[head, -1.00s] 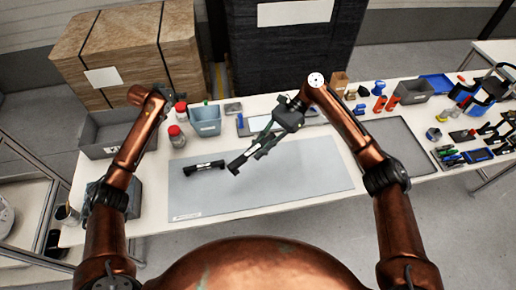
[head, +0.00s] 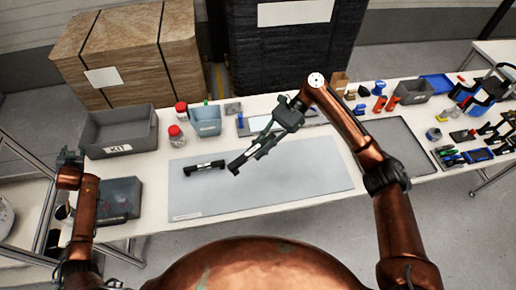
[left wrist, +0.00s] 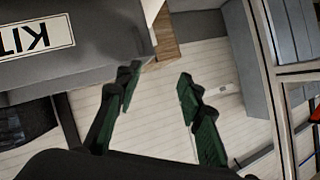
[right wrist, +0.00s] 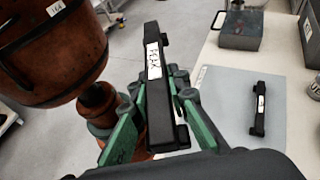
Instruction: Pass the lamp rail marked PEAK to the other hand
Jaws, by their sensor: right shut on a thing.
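The lamp rail marked PEAK (right wrist: 153,60) is a black bar with a white label. My right gripper (right wrist: 155,110) is shut on it near one end, and the rest sticks out past the fingers. In the head view the PEAK rail (head: 243,162) hangs tilted over the grey mat, held by my right gripper (head: 268,143). A second black rail with a white label (head: 204,168) lies on the mat; it also shows in the right wrist view (right wrist: 258,108), label unreadable. My left gripper (head: 70,156) is at the far left, its fingers (left wrist: 160,90) apart and empty.
A grey mat (head: 300,180) covers the table's middle, mostly bare. A grey bin marked KIT (head: 118,148) stands at the left, with a dark box (head: 122,198) before it. Red-lidded jars (head: 177,138) and a blue-grey bin (head: 207,126) stand behind the mat. Tools crowd the right end.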

